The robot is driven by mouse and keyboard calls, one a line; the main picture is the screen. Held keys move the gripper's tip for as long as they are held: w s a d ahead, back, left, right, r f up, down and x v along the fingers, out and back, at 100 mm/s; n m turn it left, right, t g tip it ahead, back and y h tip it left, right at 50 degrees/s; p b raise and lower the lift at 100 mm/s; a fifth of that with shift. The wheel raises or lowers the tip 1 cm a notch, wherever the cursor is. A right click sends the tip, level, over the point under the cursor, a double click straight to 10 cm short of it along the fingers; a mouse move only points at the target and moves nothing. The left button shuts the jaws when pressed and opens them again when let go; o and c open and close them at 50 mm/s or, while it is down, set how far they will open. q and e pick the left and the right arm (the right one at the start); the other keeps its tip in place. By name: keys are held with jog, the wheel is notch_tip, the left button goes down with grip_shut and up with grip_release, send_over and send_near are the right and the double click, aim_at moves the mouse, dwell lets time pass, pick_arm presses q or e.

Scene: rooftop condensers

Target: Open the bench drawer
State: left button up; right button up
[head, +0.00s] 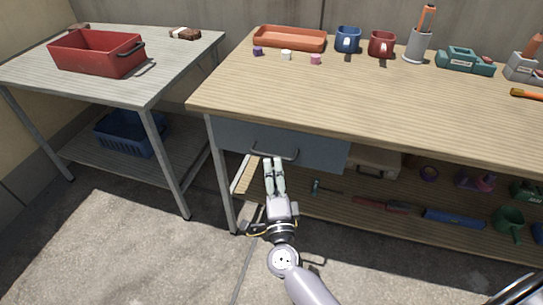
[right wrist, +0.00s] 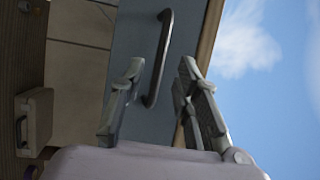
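The bench drawer (head: 325,150) has a blue-grey front under the left part of the wooden bench top. It looks shut. Its dark bar handle (head: 290,155) also shows in the right wrist view (right wrist: 158,60). My right gripper (head: 274,162) is in front of the drawer, with its fingertips at the handle. In the right wrist view the two fingers (right wrist: 161,68) stand apart, and the handle shows in the gap between them. I cannot tell whether they touch it. My left gripper is not in view.
The bench top (head: 300,90) carries an orange tray (head: 290,38), mugs and tools. The shelf below holds a case (head: 372,162), a hammer (head: 318,187) and other items. A side table (head: 165,70) with a red crate (head: 97,55) stands left. The floor in front is clear.

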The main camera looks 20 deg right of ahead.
aim_at(271, 155)
jog(key=x, duration=0.5)
jog(key=shift+w, duration=0.1)
jog(key=shift+c, duration=0.6)
grip_shut()
